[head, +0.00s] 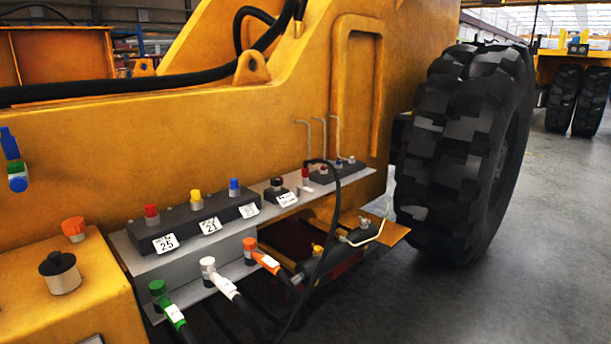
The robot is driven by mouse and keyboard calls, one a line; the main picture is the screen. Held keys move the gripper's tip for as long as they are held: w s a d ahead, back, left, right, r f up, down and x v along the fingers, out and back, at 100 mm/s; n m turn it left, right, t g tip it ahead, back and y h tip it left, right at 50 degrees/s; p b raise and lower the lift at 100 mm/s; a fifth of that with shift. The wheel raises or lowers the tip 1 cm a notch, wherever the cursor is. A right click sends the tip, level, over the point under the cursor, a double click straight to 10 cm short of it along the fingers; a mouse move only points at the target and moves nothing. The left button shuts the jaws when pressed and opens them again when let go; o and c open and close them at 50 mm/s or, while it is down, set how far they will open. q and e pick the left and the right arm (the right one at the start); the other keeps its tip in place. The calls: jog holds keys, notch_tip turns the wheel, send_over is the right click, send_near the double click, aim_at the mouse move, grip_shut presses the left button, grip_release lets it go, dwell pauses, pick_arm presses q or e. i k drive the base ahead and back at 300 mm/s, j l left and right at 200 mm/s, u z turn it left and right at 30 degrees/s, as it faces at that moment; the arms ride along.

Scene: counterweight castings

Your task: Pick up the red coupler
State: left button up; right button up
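A red-capped fitting (151,214) stands upright on the left end of a black block (207,218), above a label reading 25. I cannot tell from this view which of the two red pieces is the coupler. Neither of my grippers is in view.
Yellow (195,196) and blue (234,187) caps share the block. Green (160,292), white (211,268) and orange (255,249) hose couplers stick out below the ledge (172,268). A big tyre (465,150) stands right. The floor (480,300) is clear.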

aim_at(304, 169)
jog(key=i+l+u, duration=0.15)
jog(key=i+l, duration=0.85)
jog(key=i+l+u, duration=0.2)
jog(key=i+l, duration=0.75)
jog(key=l, duration=0.15)
